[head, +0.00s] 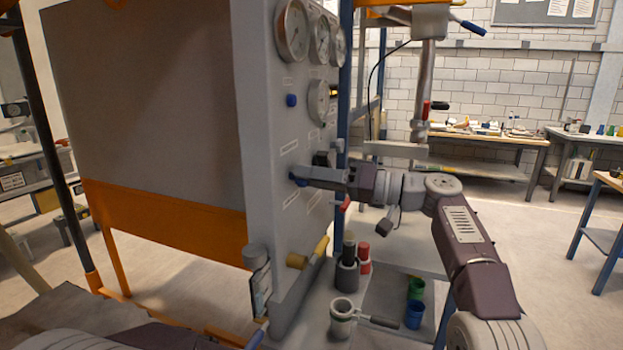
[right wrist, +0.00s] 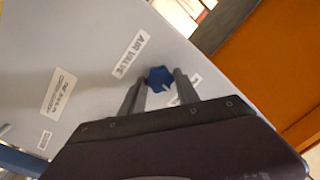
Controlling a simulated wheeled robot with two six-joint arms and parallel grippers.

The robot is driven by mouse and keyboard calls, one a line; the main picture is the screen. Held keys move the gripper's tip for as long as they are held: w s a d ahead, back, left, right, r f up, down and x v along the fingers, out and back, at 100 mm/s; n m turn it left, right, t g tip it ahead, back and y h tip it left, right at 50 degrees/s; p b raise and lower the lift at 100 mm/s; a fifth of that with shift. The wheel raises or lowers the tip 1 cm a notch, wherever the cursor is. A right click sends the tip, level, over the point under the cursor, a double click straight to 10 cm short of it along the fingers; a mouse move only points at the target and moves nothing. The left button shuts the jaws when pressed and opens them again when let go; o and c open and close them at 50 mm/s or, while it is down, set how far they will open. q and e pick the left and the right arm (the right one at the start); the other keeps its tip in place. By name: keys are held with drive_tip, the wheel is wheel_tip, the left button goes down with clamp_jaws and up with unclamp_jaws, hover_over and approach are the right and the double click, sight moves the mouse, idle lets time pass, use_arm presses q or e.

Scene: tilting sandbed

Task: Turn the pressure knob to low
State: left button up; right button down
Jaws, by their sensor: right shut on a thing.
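A grey upright panel (head: 265,130) carries gauges and knobs. My right gripper (head: 304,177) reaches it from the right and is shut on a blue star-shaped knob (head: 296,181), which is mostly hidden behind the fingers. In the right wrist view the same blue knob (right wrist: 159,77) sits between the two fingertips (right wrist: 159,88), with a small pale mark on it. A label reading "AIR VALVE" (right wrist: 131,53) is beside it. I cannot read a pressure setting there. Another blue knob (head: 291,100) is higher on the panel. My left gripper is not in view.
Round gauges (head: 292,30) are at the panel top. A yellow-handled valve (head: 321,246) sticks out below the gripper. A shelf under my right arm holds a grey cup (head: 342,318) and green and blue cups (head: 414,314). An orange frame (head: 165,222) is at left.

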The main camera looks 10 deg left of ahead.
drive_tip(key=shift+f+n, duration=0.1)
drive_tip(key=shift+n, duration=1)
drive_tip(key=c, duration=0.9)
unclamp_jaws()
drive_tip(key=s+d+b, duration=0.1)
drive_tip(key=d, duration=0.8)
drive_tip(key=shift+f, duration=0.1)
